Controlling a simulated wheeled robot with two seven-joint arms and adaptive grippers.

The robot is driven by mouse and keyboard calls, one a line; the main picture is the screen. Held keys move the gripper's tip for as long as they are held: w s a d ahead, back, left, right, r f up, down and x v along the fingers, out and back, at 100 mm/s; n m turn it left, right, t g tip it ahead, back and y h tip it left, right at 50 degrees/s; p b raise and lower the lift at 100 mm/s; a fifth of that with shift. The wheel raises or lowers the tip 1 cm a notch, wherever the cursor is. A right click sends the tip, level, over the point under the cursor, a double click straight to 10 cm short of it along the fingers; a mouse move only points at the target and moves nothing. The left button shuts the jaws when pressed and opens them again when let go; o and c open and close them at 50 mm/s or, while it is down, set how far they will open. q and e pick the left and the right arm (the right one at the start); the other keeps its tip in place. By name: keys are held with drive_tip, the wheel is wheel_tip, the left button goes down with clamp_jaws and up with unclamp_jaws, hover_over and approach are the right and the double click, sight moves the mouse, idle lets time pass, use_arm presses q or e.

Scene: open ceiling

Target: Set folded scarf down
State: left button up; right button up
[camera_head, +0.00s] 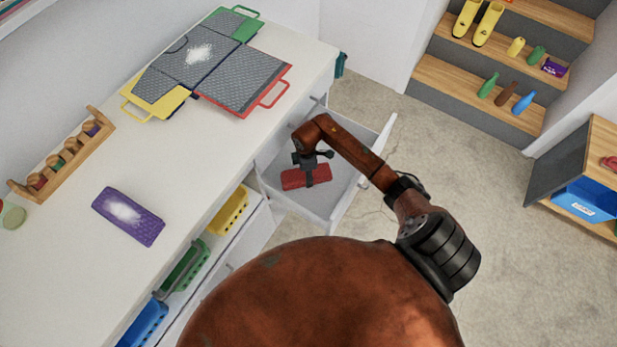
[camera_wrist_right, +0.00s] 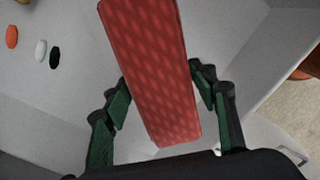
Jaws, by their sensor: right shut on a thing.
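The folded scarf (camera_head: 294,179) is red with a woven pattern and shows in the head view at the open drawer (camera_head: 345,196). My right gripper (camera_head: 309,176) reaches down over the drawer and is shut on the scarf. In the right wrist view the scarf (camera_wrist_right: 152,70) runs lengthwise between the green-padded fingers of my right gripper (camera_wrist_right: 165,105). Pale drawer walls and floor lie around it. I cannot tell whether the scarf touches the drawer floor. My left gripper is not in view.
A white counter (camera_head: 75,250) runs along the left, with a purple mat (camera_head: 128,216), a wooden rack (camera_head: 62,160) and coloured grid trays (camera_head: 240,78). A lower drawer holds yellow (camera_head: 229,211), green and blue baskets.

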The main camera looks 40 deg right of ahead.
wheel_tip(320, 180, down, 7)
drive_tip(key=shift+f+b, duration=0.1)
drive_tip(key=shift+b, duration=0.85)
drive_tip(key=shift+f, duration=0.2)
drive_tip(key=o, duration=1.2)
wheel_tip(320, 180, up, 12)
drive_tip(key=p, duration=0.3)
drive_tip(key=shift+r+p, duration=0.25)
drive_tip(key=shift+p, duration=0.1)
